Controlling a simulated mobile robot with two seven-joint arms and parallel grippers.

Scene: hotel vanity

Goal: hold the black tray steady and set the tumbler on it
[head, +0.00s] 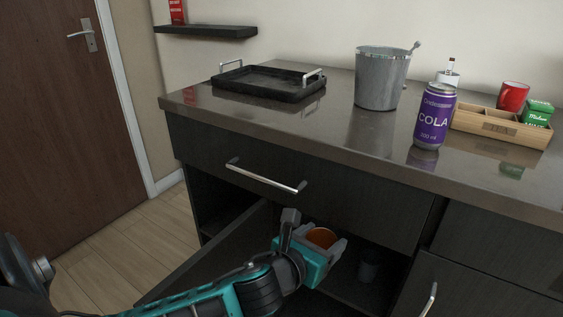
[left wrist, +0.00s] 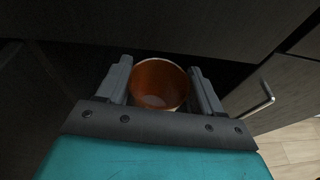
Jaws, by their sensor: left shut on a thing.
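My left gripper (head: 322,246) is in front of the open cabinet below the counter, shut on an orange, cup-shaped tumbler (head: 321,236). In the left wrist view the tumbler (left wrist: 159,84) sits between the two fingers, its open mouth facing the camera. Its lower part is hidden in the head view. The black tray (head: 265,93) with two silver handles lies flat on the counter at the left and looks empty. My right gripper is not in view.
The counter (head: 300,132) overhangs a closed drawer (head: 262,176) and an open cabinet door (head: 210,262). A dark cup (head: 369,264) stands inside the cabinet. A grey bucket (head: 381,80), a purple cola can (head: 434,117) and a wooden tea box (head: 490,128) stand right of the tray.

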